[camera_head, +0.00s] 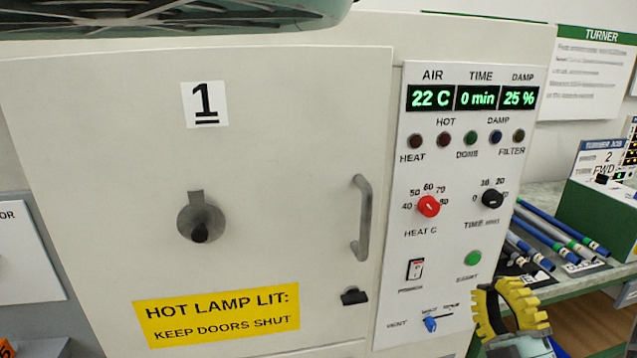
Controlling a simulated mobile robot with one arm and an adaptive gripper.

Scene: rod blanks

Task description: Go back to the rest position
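My gripper (497,285) is at the lower right, in front of the lower right corner of the oven's control panel (458,215). Its yellow ribbed fingers point up and their tips look close together. I see nothing held between them, but this angle does not show clearly whether they are open or shut. The fingers appear below the green start button (473,258) and right of the blue vent lever (431,324). Whether they touch the panel cannot be told.
The oven door (290,120), marked 1, looks shut and has a grey handle (363,218). The display (472,98) reads 22 C, 0 min, 25 %. At right, several rods (560,230) lie on a bench beside a green box (597,215).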

